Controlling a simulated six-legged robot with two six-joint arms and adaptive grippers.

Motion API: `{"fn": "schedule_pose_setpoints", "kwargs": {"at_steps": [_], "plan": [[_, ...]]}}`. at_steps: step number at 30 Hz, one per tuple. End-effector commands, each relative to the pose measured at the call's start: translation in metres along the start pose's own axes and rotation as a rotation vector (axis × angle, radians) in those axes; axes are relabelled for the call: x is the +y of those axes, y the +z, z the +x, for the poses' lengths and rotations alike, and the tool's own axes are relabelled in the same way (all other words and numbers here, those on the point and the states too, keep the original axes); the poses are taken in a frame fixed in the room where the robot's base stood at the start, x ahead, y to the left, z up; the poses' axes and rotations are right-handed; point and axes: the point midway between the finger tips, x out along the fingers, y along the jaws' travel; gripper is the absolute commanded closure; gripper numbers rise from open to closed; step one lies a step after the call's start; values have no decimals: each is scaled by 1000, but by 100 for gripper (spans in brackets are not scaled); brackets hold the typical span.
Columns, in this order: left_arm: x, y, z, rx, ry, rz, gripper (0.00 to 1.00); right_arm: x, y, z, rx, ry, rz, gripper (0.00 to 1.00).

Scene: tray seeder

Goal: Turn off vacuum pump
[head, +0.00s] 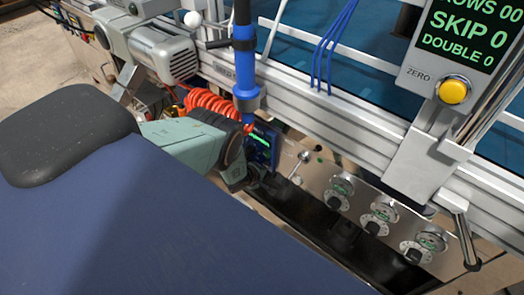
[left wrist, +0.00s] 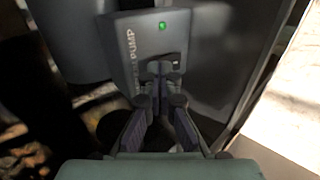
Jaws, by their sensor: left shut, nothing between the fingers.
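A grey switch box (left wrist: 128,50) lettered PUMP fills the upper middle of the left wrist view. Its green light (left wrist: 162,26) is lit. A dark rocker switch (left wrist: 175,60) sits below the light, partly hidden by the fingertips. My left gripper (left wrist: 159,70) is shut and empty, its tips in front of the box at the switch. I cannot tell whether they touch it. In the head view my left gripper (head: 256,182) reaches down beside the machine, its fingers mostly hidden. My right gripper is not in view.
A grey motor (head: 160,50) stands at upper left, near a coiled orange hose (head: 212,104) and a blue upright tube (head: 245,65). A panel with several dials (head: 378,218) and a counter with a yellow button (head: 453,92) are at right. Machine rails run close to my arm.

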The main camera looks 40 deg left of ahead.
Motion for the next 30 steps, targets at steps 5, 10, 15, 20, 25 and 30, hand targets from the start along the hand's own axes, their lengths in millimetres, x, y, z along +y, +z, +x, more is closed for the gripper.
{"fn": "schedule_pose_setpoints", "kwargs": {"at_steps": [5,10,15,20,25,30], "plan": [[0,-1,-9,1,-1,-2,100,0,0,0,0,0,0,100],[-15,-1,-27,2,-4,-4,100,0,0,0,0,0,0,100],[-33,-1,-48,2,-3,-3,100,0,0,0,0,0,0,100],[-54,-1,-72,2,-4,-3,100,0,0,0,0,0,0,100],[-70,-1,-91,2,-2,-1,100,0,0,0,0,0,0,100],[-78,-1,-100,2,0,-1,100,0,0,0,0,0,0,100]]}}
